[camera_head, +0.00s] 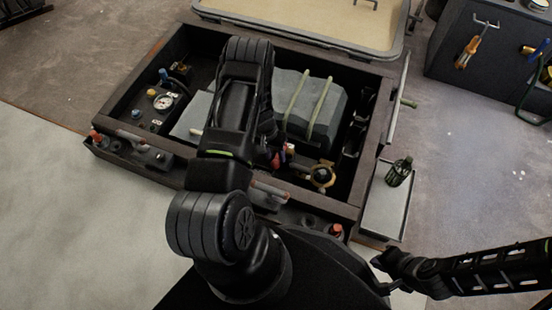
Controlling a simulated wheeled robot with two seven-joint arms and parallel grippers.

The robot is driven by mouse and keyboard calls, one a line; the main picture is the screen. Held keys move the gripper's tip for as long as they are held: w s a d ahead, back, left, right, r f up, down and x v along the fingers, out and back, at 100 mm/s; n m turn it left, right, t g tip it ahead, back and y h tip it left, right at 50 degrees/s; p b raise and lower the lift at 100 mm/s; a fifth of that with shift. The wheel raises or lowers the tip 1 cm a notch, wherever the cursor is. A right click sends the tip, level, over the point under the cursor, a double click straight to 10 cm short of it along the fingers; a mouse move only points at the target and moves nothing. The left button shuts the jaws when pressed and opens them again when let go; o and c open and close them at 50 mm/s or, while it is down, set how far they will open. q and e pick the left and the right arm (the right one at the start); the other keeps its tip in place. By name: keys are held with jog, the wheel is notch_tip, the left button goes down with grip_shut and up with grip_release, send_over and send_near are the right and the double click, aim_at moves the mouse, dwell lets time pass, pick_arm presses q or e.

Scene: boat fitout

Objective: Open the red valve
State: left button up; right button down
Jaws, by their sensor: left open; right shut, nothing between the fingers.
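An open dark box with brown edges (120,95) fills the middle of the head view. A small red part (289,148), possibly the red valve, shows inside it beside my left gripper (274,150). My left arm reaches over the box and hides much of its middle. The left gripper is open, close to the red part; whether it touches it I cannot tell. A brass fitting with a dark round centre (321,177) sits to the right of it. My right gripper (382,268) is shut and empty, outside the box at the lower right.
A grey block with yellow-green straps (312,98) lies in the box. A gauge (163,101) and a blue knob stand at left. Orange-red caps sit on the front ledge at left (97,136) and right (336,231). A side tray (382,215) holds a dark green item (398,172).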

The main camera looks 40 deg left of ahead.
pick_arm(q)
jog(key=shift+w+d+f, duration=0.1)
jog(key=shift+d+f, duration=0.05)
jog(key=shift+f, duration=0.7)
jog(key=shift+c, duration=0.5)
grip_shut()
dwell(0.3)
